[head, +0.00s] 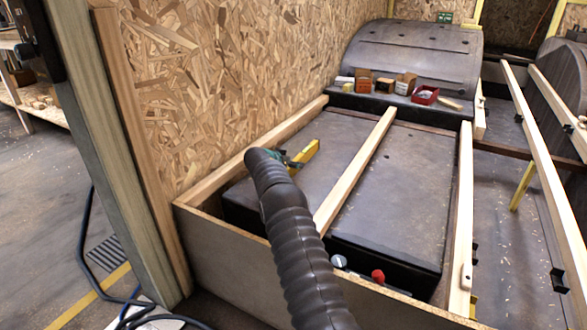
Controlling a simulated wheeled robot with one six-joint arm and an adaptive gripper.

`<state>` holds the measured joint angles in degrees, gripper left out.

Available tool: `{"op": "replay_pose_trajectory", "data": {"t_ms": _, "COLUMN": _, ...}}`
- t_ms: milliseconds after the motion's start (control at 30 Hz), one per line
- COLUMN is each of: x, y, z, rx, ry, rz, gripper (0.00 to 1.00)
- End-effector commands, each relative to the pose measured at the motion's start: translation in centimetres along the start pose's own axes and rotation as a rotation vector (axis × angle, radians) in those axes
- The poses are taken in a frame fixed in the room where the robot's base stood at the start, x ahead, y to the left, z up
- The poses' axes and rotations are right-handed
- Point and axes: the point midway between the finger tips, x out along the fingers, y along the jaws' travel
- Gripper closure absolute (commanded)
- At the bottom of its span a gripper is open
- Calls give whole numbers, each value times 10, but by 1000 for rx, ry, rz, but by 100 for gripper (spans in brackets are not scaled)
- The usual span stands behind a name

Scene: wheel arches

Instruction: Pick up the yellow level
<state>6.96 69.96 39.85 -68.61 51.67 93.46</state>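The yellow level (306,152) lies on or just above the dark panel, near the wooden rail along the chipboard wall. Its left end is hidden behind my gripper and arm. My gripper (290,161) is small in the head view and mostly hidden behind the end of my dark ribbed arm. It is right at the left end of the level, touching it or very close. I cannot tell whether the fingers are closed on it.
A chipboard wall (215,75) stands close on the left. Wooden rails (360,165) run along the dark panel (385,180). Small boxes (405,83) and a red tray (425,95) sit by the wheel arch (410,50). Another yellow bar (522,186) leans at the right.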

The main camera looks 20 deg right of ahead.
Motion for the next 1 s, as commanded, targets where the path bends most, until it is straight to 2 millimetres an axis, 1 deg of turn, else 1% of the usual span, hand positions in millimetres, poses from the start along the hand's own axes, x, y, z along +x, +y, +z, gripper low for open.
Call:
{"op": "replay_pose_trajectory", "data": {"t_ms": 100, "x": 5, "y": 0, "z": 0, "rx": 0, "ry": 0, "rz": 0, "gripper": 38}}
{"op": "replay_pose_trajectory", "data": {"t_ms": 300, "x": 5, "y": 0, "z": 0, "rx": 0, "ry": 0, "rz": 0, "gripper": 38}}
{"op": "replay_pose_trajectory", "data": {"t_ms": 333, "x": 5, "y": 0, "z": 0, "rx": 0, "ry": 0, "rz": 0, "gripper": 40}}
{"op": "replay_pose_trajectory", "data": {"t_ms": 367, "x": 5, "y": 0, "z": 0, "rx": 0, "ry": 0, "rz": 0, "gripper": 48}}
{"op": "replay_pose_trajectory", "data": {"t_ms": 400, "x": 5, "y": 0, "z": 0, "rx": 0, "ry": 0, "rz": 0, "gripper": 58}}
{"op": "replay_pose_trajectory", "data": {"t_ms": 467, "x": 5, "y": 0, "z": 0, "rx": 0, "ry": 0, "rz": 0, "gripper": 73}}
{"op": "replay_pose_trajectory", "data": {"t_ms": 500, "x": 5, "y": 0, "z": 0, "rx": 0, "ry": 0, "rz": 0, "gripper": 83}}
{"op": "replay_pose_trajectory", "data": {"t_ms": 567, "x": 5, "y": 0, "z": 0, "rx": 0, "ry": 0, "rz": 0, "gripper": 98}}
{"op": "replay_pose_trajectory", "data": {"t_ms": 600, "x": 5, "y": 0, "z": 0, "rx": 0, "ry": 0, "rz": 0, "gripper": 100}}
{"op": "replay_pose_trajectory", "data": {"t_ms": 1000, "x": 3, "y": 0, "z": -4, "rx": 1, "ry": 1, "rz": -1, "gripper": 100}}
